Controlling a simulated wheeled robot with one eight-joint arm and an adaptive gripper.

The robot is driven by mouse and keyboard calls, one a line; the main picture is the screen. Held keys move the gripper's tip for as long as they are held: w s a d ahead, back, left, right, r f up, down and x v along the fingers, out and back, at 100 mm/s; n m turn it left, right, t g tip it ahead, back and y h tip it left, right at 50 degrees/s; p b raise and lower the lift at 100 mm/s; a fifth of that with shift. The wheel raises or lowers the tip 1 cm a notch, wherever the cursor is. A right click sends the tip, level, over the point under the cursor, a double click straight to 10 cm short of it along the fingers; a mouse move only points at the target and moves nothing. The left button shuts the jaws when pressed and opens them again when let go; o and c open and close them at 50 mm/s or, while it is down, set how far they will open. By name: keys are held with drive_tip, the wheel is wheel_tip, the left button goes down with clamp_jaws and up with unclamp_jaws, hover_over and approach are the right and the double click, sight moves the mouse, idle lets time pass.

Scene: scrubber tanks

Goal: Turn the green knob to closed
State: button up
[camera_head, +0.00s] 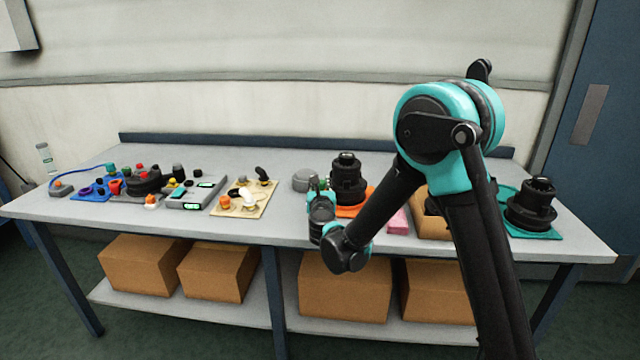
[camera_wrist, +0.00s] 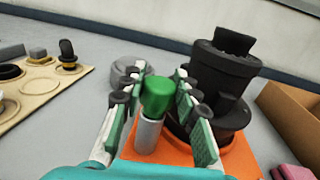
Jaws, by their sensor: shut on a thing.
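The green knob (camera_wrist: 157,97) is a rounded cap on a light grey stem, in the middle of the wrist view. It stands upright at the left edge of an orange base (camera_wrist: 242,158), beside a black scrubber tank (camera_wrist: 222,85). My gripper (camera_wrist: 150,91) has one finger on each side of the knob and is shut on it. In the head view my gripper (camera_head: 319,188) reaches down in front of the left side of the black tank (camera_head: 347,178). There the arm and fingers mostly hide the knob. No open or closed marking is readable.
A grey round part (camera_wrist: 126,72) sits behind the knob. A cardboard box (camera_wrist: 292,115) and a pink block (camera_wrist: 293,172) are to the right. A beige board (camera_head: 243,198) is to the left. Another black tank (camera_head: 531,203) stands on a teal base at the table's right.

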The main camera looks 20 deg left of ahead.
drive_tip(key=m+h, duration=0.2)
drive_tip(key=h, duration=0.1)
drive_tip(key=m+t+h, duration=0.1)
drive_tip(key=m+h, duration=0.1)
drive_tip(key=h, duration=0.2)
drive_tip(key=shift+a+m, duration=0.15)
drive_tip(key=shift+m, duration=0.15)
drive_tip(key=shift+m+h, duration=1.5)
drive_tip(key=shift+h, duration=0.9)
drive_tip(key=o, duration=1.2)
drive_tip(key=shift+s, duration=0.1)
drive_tip(key=v, duration=1.1)
drive_tip(key=shift+s+a+r, duration=0.15)
drive_tip(key=shift+s, duration=0.2)
